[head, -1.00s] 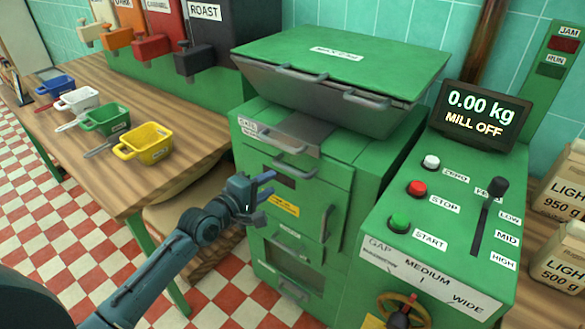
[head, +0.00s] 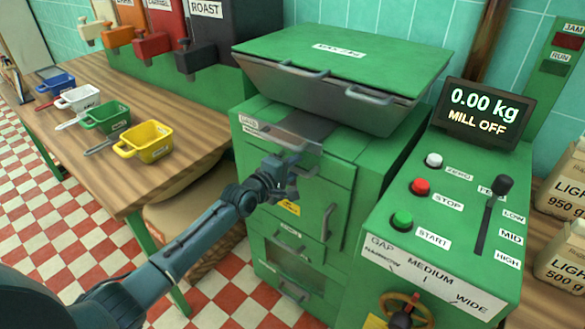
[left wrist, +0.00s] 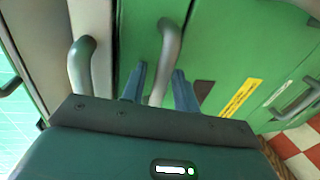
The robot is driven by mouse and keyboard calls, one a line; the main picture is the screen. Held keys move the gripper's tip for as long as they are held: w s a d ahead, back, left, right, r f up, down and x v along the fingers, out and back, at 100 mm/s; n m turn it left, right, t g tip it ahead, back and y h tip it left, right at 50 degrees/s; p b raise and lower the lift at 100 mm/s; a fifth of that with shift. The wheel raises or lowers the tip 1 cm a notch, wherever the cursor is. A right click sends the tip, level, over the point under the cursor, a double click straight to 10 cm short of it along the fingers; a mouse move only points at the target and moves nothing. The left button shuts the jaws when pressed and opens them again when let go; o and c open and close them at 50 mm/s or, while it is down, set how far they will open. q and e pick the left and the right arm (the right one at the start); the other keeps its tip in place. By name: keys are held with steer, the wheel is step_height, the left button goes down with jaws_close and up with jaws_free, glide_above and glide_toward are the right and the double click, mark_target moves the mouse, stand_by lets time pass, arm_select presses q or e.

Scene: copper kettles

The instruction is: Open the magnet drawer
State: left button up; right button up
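The green mill (head: 330,190) has several pull handles on its front; no label reading "magnet" is legible. My left gripper (head: 291,177) is at the upper front, by the handle of the panel under the top labelled slide. In the left wrist view, its two blue fingers (left wrist: 160,85) are apart, with that grey handle (left wrist: 169,48) between them; I see no clear closing on it. A second handle (left wrist: 81,62) is just to the left there. The gripper hides part of the panel in the head view. My right gripper is not in view.
A control panel (head: 440,235) with buttons and a lever stands to the right. A wooden table (head: 180,178) with several coloured scoops, including a yellow one (head: 148,142), is to the left. A hopper (head: 340,85) overhangs the front. The tiled floor (head: 225,290) is below.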

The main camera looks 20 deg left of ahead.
arm_select(q)
jaws_close()
stand_by(0.4)
